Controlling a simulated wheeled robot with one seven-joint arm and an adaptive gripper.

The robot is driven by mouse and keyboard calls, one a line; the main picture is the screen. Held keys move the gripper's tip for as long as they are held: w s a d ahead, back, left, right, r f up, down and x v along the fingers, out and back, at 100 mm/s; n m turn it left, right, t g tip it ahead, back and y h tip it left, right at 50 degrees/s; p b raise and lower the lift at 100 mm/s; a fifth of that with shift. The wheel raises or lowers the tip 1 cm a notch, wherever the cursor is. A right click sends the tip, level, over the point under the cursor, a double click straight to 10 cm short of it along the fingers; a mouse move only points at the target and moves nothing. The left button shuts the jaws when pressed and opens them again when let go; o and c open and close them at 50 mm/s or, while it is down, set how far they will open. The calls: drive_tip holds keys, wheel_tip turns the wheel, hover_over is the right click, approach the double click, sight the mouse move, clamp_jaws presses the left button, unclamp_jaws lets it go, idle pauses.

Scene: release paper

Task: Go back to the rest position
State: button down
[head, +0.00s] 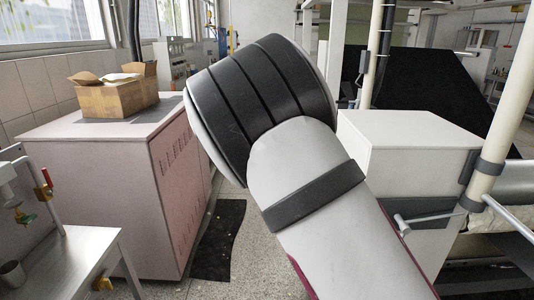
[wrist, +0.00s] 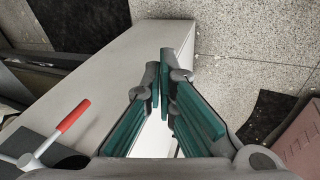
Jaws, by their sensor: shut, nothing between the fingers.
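My gripper (wrist: 164,68) shows in the wrist view, with its teal-padded fingers shut and their tips together. Nothing is between the tips. It is over the edge of a pale cabinet (wrist: 98,98), with the speckled floor beyond. In the head view, my own grey and white arm fills the middle, and my gripper is not visible there.
A pink-white cabinet (head: 95,165) at the left bears open cardboard boxes (head: 108,98). A white cabinet (head: 415,132) stands at the right, near a pale post (head: 507,110). A metal table (head: 78,262) is at the lower left. A red-handled lever (wrist: 72,116) lies left of my gripper. A dark mat (head: 218,240) lies on the floor.

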drive_tip(key=s+a+r+y, duration=0.2)
drive_tip(key=s+r+y, duration=0.1)
drive_tip(key=r, duration=0.7)
drive_tip(key=s+a+r+y, duration=0.1)
drive_tip(key=s+r+y, duration=0.2)
drive_tip(key=r, duration=0.6)
drive_tip(key=s+d+r+t+h, duration=0.1)
drive_tip(key=s+d+r+t, duration=0.2)
drive_tip(key=s+r, duration=0.9)
drive_tip(key=shift+d+r+n+t+h, duration=0.4)
drive_tip(key=shift+d+r, duration=0.15)
drive_tip(key=shift+r, duration=0.1)
